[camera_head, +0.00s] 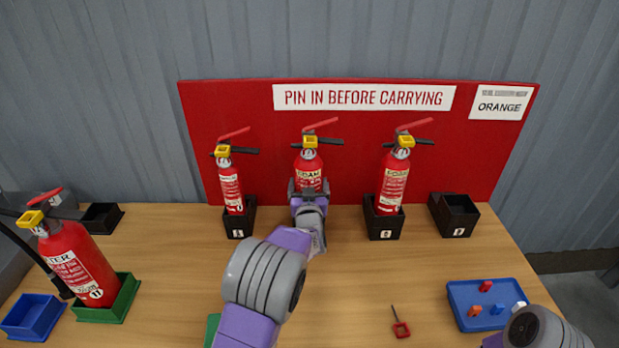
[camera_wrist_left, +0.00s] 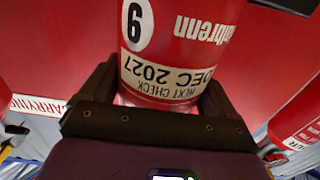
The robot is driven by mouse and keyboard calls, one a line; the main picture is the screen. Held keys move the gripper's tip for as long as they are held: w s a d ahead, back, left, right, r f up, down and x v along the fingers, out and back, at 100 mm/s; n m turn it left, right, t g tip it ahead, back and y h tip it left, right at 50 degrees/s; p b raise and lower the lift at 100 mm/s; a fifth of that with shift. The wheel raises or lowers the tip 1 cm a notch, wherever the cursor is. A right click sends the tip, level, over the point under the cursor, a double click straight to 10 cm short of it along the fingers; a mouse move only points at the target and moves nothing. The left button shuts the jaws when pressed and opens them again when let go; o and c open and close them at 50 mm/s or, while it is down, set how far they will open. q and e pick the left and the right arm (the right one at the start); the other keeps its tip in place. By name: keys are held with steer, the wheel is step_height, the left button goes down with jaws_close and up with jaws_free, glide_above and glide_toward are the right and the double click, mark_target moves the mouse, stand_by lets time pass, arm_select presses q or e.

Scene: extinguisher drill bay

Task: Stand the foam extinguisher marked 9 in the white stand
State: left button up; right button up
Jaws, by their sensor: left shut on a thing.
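My left gripper (camera_head: 309,188) is shut around the body of the middle red extinguisher (camera_head: 311,165), whose label reads FOAM. In the left wrist view this extinguisher (camera_wrist_left: 180,60) is between the fingers. Its print is upside down there, and I cannot tell surely whether its round mark is a 9 or a 6. The extinguisher is upright in front of the red board; my gripper hides its base, so I cannot tell whether it is lifted. No white stand shows clearly. My right gripper is out of view.
Other extinguishers stand left (camera_head: 230,185) and right (camera_head: 394,180) in black stands. An empty black stand (camera_head: 453,214) is farther right. A large extinguisher (camera_head: 78,262) leans in a green stand (camera_head: 122,302) beside a blue one (camera_head: 33,316). A red-tagged pin (camera_head: 401,329) and blue tray (camera_head: 462,318) lie in front.

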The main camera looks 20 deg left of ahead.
arm_select(q)
steer(key=shift+c, duration=1.1)
steer(key=shift+w+r, duration=0.1)
steer(key=shift+r, duration=0.3)
steer(key=shift+c, duration=0.8)
